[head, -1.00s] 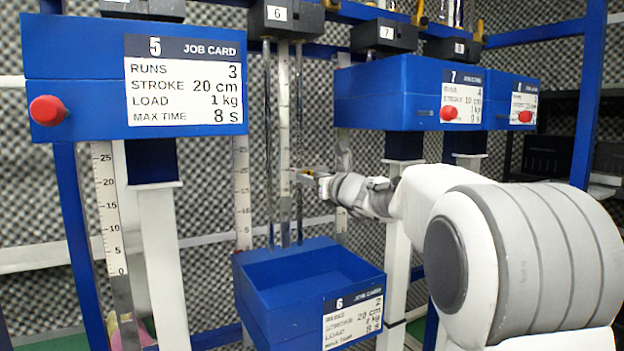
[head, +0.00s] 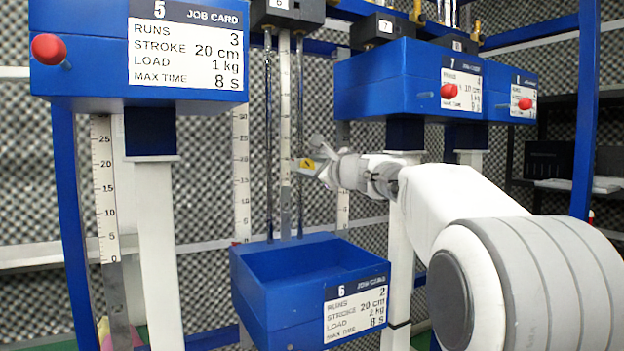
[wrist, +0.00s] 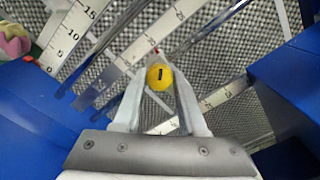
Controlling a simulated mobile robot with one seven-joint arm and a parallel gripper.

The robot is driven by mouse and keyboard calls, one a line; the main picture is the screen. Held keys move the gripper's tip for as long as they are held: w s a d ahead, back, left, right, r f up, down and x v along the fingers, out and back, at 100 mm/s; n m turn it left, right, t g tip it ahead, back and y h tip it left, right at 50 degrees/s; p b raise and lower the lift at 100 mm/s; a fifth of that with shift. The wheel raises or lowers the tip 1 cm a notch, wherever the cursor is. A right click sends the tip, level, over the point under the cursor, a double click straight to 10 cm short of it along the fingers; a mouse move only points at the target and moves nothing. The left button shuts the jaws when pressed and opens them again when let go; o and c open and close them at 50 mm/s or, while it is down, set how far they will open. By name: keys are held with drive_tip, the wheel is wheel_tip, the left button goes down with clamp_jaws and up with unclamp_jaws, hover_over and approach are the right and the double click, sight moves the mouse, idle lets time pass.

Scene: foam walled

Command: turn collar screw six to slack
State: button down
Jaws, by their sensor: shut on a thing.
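A round yellow screw head with a dark slot-like mark (wrist: 160,77) sits between my fingertips in the wrist view. In the head view it shows as a small yellow spot (head: 306,165) in front of the scale and rods of station six. My gripper (head: 308,168) reaches it from the right and is shut on it; both fingers show in the wrist view (wrist: 160,85), one on each side of it. The collar behind the screw is mostly hidden. The blue box with job card 6 (head: 262,290) is below my gripper, and the black block labelled 6 (head: 285,14) is above.
Vertical metal rods (head: 268,140) flank the station six scale (head: 285,120). The blue box with card 5 (head: 85,70) and its red knob (head: 48,49) stand at the left. The blue box with card 7 (head: 385,85) hangs close above my arm.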

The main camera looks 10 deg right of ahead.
drive_tip(key=n+b, duration=0.2)
drive_tip(key=n, duration=0.1)
drive_tip(key=shift+f+n+b, duration=0.2)
drive_tip(key=shift+n+b, duration=0.1)
drive_tip(key=shift+b, duration=0.1)
drive_tip(key=n+b, duration=0.2)
drive_tip(key=n, duration=0.1)
drive_tip(key=shift+n, duration=0.4)
drive_tip(key=shift+d+f+n+b, duration=0.1)
drive_tip(key=shift+n+b, duration=4.05)
drive_tip(key=shift+n, duration=5.55)
drive_tip(key=shift+c, duration=2.3)
unclamp_jaws()
